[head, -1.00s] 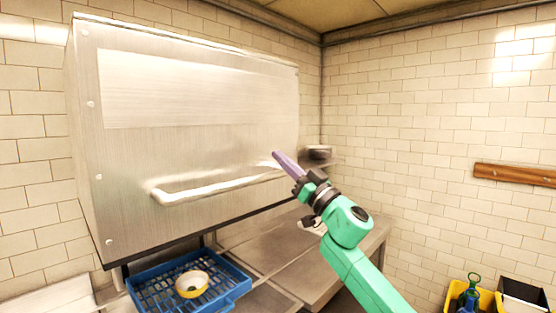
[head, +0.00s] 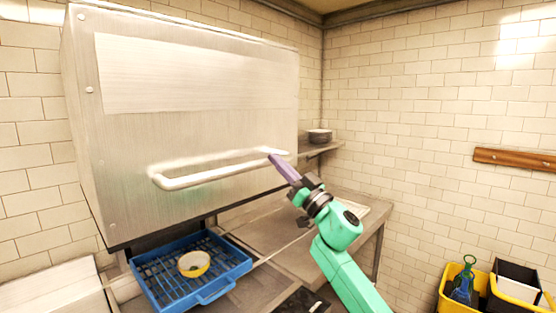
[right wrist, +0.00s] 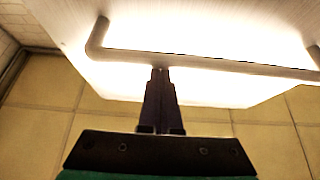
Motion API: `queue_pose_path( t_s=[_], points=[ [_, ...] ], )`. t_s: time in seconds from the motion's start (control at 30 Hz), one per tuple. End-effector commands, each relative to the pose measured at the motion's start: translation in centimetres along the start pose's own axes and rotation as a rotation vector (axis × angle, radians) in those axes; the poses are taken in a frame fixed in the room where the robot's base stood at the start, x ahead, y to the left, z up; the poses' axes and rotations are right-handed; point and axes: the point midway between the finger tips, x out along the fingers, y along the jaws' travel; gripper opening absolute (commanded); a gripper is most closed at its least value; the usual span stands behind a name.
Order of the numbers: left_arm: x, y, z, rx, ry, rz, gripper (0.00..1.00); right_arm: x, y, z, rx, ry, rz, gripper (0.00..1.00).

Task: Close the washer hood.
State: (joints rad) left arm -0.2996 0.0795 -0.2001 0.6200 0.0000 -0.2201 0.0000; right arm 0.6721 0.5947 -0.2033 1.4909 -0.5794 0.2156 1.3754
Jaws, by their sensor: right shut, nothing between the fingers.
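The washer hood (head: 200,125) is a large brushed-steel box on the left of the head view. It stands raised, with an open gap under its lower edge above a blue rack (head: 213,291). A pale bar handle (head: 205,177) runs across its lower front. My right gripper (head: 271,155) is shut and empty, its purple fingertips at the right part of the handle. In the right wrist view the closed fingertips (right wrist: 160,70) meet the edge of the handle bar (right wrist: 205,62); I cannot tell touching from just apart. The bar is not between the fingers. My left gripper is out of view.
A yellow-rimmed bowl (head: 194,264) sits in the blue rack. A steel counter (head: 285,240) extends right of it. Dark dishes (head: 320,135) stand on a wall shelf behind. Yellow bins (head: 452,290) are at the lower right.

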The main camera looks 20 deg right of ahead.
Motion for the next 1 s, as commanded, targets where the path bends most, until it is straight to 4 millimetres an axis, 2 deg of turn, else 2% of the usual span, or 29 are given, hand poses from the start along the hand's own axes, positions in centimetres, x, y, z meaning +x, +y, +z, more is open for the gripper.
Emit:
queue_pose_path(
  t_s=[0.03, 0.17, 0.6, 0.8, 1.0],
  points=[
    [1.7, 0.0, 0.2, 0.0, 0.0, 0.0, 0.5, -1.1, -0.1, 2.5, 0.004, -0.013, 0.0, 0.0],
    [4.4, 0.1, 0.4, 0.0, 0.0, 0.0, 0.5, -3.2, -0.1, 6.0, 0.006, -0.015, 0.0, 0.0],
    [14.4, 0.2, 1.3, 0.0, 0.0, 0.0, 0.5, -11.2, -0.1, 19.4, 0.005, -0.019, 0.003, 0.0],
    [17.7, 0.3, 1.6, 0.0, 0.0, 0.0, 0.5, -14.1, -0.1, 24.2, 0.006, -0.019, 0.003, 0.0],
    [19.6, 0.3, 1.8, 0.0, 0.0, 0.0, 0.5, -15.9, -0.1, 27.0, 0.004, -0.018, 0.003, 0.0]
  ],
)
